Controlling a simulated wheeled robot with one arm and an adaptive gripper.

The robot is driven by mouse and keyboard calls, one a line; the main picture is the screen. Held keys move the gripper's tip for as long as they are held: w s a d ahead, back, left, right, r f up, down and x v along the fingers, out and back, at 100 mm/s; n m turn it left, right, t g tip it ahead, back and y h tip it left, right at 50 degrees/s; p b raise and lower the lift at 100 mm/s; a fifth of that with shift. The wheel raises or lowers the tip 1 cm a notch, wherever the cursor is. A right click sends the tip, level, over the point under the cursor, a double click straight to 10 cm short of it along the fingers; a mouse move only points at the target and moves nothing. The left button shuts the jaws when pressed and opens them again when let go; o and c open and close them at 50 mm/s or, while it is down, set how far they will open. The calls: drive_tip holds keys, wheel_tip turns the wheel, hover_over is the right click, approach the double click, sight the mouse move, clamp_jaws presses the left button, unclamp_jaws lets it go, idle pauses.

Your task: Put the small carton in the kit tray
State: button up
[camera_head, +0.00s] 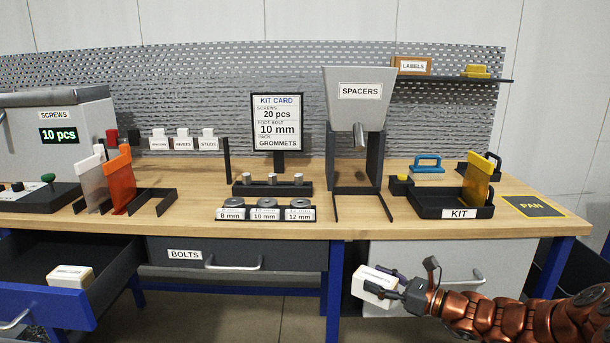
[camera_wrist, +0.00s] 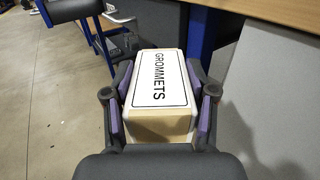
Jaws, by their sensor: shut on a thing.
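My gripper (camera_head: 402,289) is shut on a small white carton (camera_head: 374,284) in front of the bench's lower right cabinet. In the wrist view, the carton (camera_wrist: 160,82) is labelled GROMMETS and sits between the two fingers of the gripper (camera_wrist: 160,105). The black kit tray (camera_head: 425,207), labelled KIT, stands on the bench top, above my gripper in the head view. A yellow upright piece (camera_head: 478,180) stands in the tray's right part.
An open blue-fronted drawer (camera_head: 45,310) at the left holds another white carton (camera_head: 72,276). The bench's front edge (camera_head: 400,231) lies between my gripper and the tray. The spacers dispenser (camera_head: 357,100) stands left of the tray, and a dark PAN mat (camera_head: 535,206) lies right of it.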

sight(380, 278)
wheel_tip(380, 278, up, 9)
drive_tip(key=p, duration=1.4)
drive_tip(key=r+p, duration=0.1)
drive_tip(key=p, duration=0.2)
drive_tip(key=shift+r, duration=0.25)
